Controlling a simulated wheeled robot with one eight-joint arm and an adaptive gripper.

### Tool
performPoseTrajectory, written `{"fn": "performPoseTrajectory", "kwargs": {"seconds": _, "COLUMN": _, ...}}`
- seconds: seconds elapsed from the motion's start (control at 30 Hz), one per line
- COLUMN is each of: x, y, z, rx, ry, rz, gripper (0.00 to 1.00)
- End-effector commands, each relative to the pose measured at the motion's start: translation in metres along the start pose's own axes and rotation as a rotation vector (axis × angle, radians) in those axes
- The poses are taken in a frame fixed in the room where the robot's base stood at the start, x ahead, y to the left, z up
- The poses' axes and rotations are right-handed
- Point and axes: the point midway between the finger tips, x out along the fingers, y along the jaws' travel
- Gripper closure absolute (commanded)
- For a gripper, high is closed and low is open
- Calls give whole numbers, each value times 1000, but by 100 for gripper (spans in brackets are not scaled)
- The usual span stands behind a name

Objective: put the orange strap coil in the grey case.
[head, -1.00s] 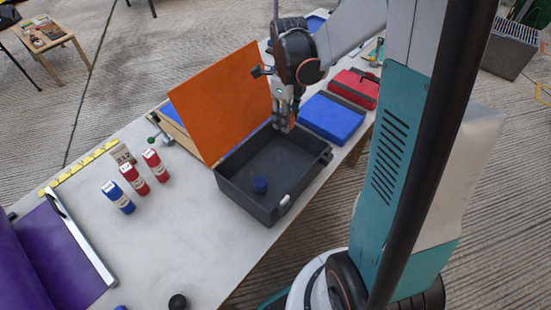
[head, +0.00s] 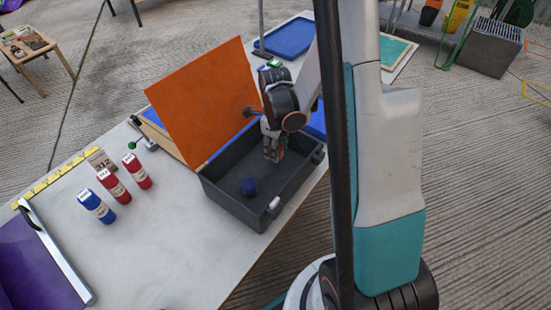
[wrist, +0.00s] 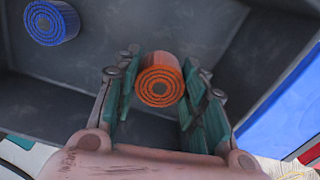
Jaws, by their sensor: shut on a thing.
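The orange strap coil (wrist: 160,80) sits between the fingers of my gripper (wrist: 162,100) in the wrist view, its spiral end facing the camera. My gripper is shut on it. In the head view my gripper (head: 271,154) points down inside the open grey case (head: 232,207), toward its far right part; the coil is mostly hidden there. The case's dark floor and walls (wrist: 100,65) lie beyond the coil in the wrist view. I cannot tell whether the coil touches the floor.
An orange panel (head: 205,95) stands upright along the case's back-left side. Red and blue cylinders (head: 97,207) stand on the table to the left.

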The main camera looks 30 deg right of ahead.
Motion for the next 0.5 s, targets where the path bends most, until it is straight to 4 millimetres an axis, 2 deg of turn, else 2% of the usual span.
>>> {"fn": "performPoseTrajectory", "kwargs": {"seconds": 0.3, "x": 39, "y": 0, "z": 0, "rx": 0, "ry": 0, "rz": 0, "gripper": 86}}
{"fn": "performPoseTrajectory", "kwargs": {"seconds": 0.5, "x": 42, "y": 0, "z": 0, "rx": 0, "ry": 0, "rz": 0, "gripper": 86}}
